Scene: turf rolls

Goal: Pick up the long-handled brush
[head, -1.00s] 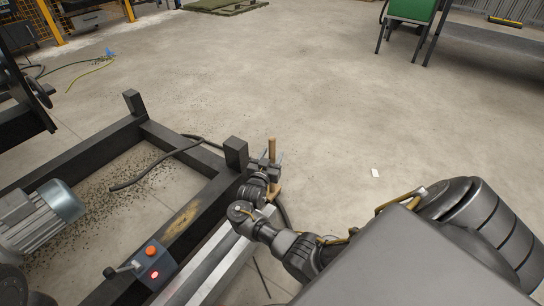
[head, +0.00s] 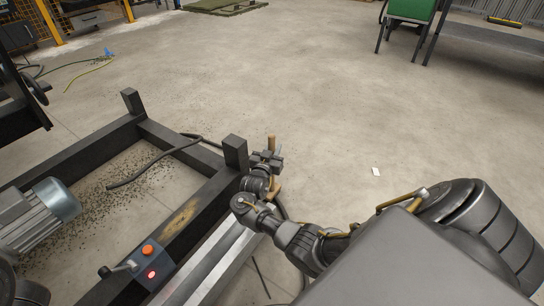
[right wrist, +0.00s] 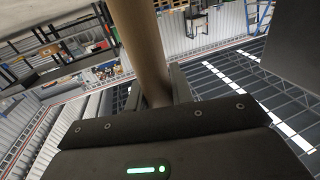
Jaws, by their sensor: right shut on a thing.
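The wooden handle of the long-handled brush (head: 272,143) stands roughly upright beside the corner post of the black frame in the head view. My right gripper (head: 268,158) is shut around this handle. In the right wrist view the round tan handle (right wrist: 144,45) runs between the fingers of the right gripper (right wrist: 155,92). A short piece of the handle shows above the gripper and another just below it. The brush head is not visible. My left gripper is not in view.
The black metal frame (head: 185,150) with a motor (head: 40,215) and a control box with a red light (head: 150,268) lies to the left. A black hose (head: 150,168) hangs over it. A work table (head: 490,35) stands back right.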

